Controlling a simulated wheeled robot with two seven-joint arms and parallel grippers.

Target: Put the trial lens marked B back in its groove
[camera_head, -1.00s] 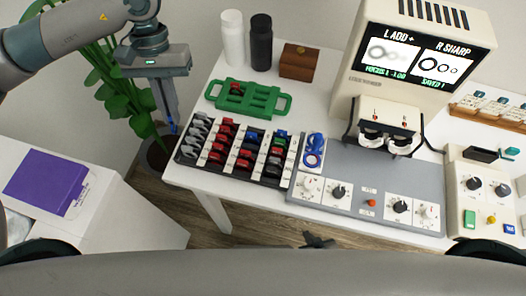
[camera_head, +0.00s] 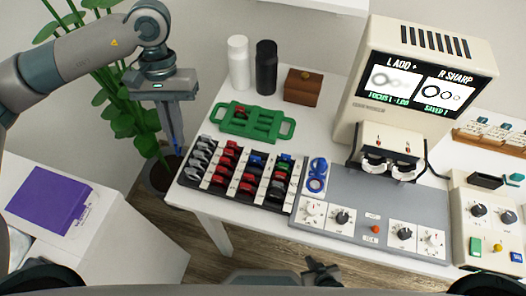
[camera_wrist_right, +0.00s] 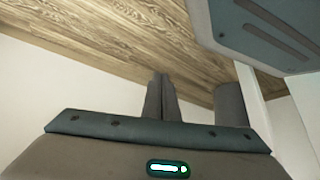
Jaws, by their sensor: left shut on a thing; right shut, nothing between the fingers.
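The lens case (camera_head: 258,200) stands on the white table, with rows of grey, red and blue trial lenses; letters on it are too small to read. My left gripper (camera_head: 179,151) hangs fingers down beside the case's far left corner. It is shut on a small blue-looking thing, mostly hidden by the fingers; I cannot read a mark B on it. My right gripper is low at the table's front side; in the right wrist view its fingers (camera_wrist_right: 160,80) are shut together, with nothing between them, above the wooden floor.
A green tray (camera_head: 285,128) with a red lens in it lies behind the case. A white bottle (camera_head: 238,62), a black bottle (camera_head: 265,66) and a brown box (camera_head: 302,88) stand further back. The instrument (camera_head: 420,75) and a grey dial panel (camera_head: 375,205) are right of the case.

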